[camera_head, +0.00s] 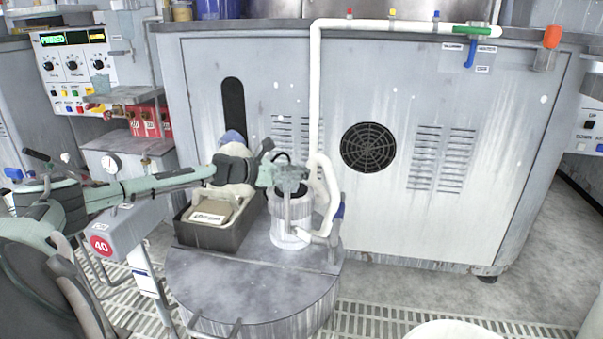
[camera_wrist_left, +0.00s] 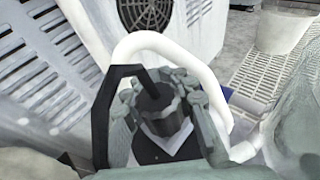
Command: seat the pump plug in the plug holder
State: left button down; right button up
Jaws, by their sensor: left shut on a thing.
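My left gripper (camera_head: 275,173) reaches in from the left, above the pale cylindrical pump (camera_head: 291,232). In the left wrist view its fingers (camera_wrist_left: 165,112) are shut around a dark grey, ribbed plug, the pump plug (camera_wrist_left: 158,103). A black cable (camera_wrist_left: 102,110) bends over beside the plug. In the head view the gripper and pump top hide most of the plug. I cannot make out the plug holder for certain; a dark surface with a white edge (camera_wrist_left: 160,148) lies just below the plug. I cannot tell whether the plug touches it. My right gripper is not in view.
A white hose (camera_head: 328,185) loops close beside the gripper and joins a pipe up the grey cabinet (camera_head: 385,215). The pump stands on a round drum lid (camera_head: 250,285). A dark bin (camera_head: 228,237) with a labelled block stands left of the pump. Floor at right is open.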

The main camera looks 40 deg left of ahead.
pick_arm(q)
jog(key=c, duration=1.1)
grip_release()
jog(key=shift+c, duration=0.2)
notch_tip(320, 180, up, 10)
